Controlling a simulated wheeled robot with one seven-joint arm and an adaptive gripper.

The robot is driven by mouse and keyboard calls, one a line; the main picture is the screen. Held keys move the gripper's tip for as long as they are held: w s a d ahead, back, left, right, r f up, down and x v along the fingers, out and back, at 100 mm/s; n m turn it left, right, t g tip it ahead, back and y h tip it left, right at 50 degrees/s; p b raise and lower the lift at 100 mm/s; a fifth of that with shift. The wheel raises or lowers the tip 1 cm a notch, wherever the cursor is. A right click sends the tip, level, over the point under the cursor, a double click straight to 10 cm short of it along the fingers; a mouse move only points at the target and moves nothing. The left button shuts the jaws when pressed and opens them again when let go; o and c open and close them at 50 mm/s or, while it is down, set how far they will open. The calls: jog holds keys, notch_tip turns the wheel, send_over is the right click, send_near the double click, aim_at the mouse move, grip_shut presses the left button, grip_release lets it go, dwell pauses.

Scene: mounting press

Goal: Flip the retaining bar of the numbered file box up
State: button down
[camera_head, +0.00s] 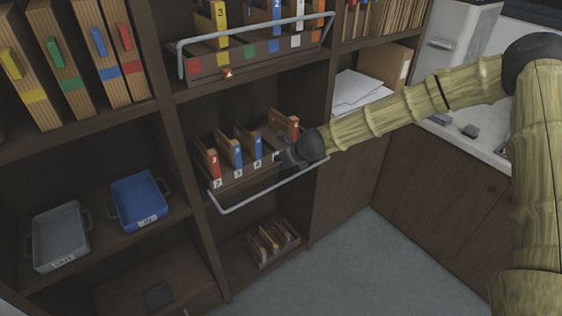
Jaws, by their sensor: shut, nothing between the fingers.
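The numbered file box (248,174) stands on the middle shelf, with number labels along its front and several upright files with red or blue spines in it. Its grey retaining bar (262,193) is down, hanging in front of and below the box's front edge. My gripper (283,160) is shut and empty at the right part of the box front, above the bar. Gripper and wrist hide the right end of the box front. I cannot tell whether the fingertips touch the box.
Another file box (250,60) with coloured square labels and its own bar (255,30) stands on the shelf above. A small file box (272,245) is below. A blue tray (140,200) and a grey tray (62,238) are at left. The floor (370,265) at lower right is clear.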

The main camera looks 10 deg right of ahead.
notch_tip(320, 180, down, 2)
jog(key=shift+s+d+f+b, duration=0.1)
jog(key=shift+d+f+b, duration=0.1)
jog(key=shift+b, duration=0.5)
jog(key=s+d+r+b, duration=0.2)
jog(key=s+d+r, duration=0.2)
jog(key=s, duration=0.4)
jog(key=shift+r, duration=0.55)
notch_tip(320, 180, down, 19)
jog(key=s+d+t+y+b, duration=0.1)
jog(key=t+y+b, duration=0.3)
jog(key=b, duration=3)
jog(key=shift+s+t, duration=0.25)
jog(key=shift+t, duration=1.75)
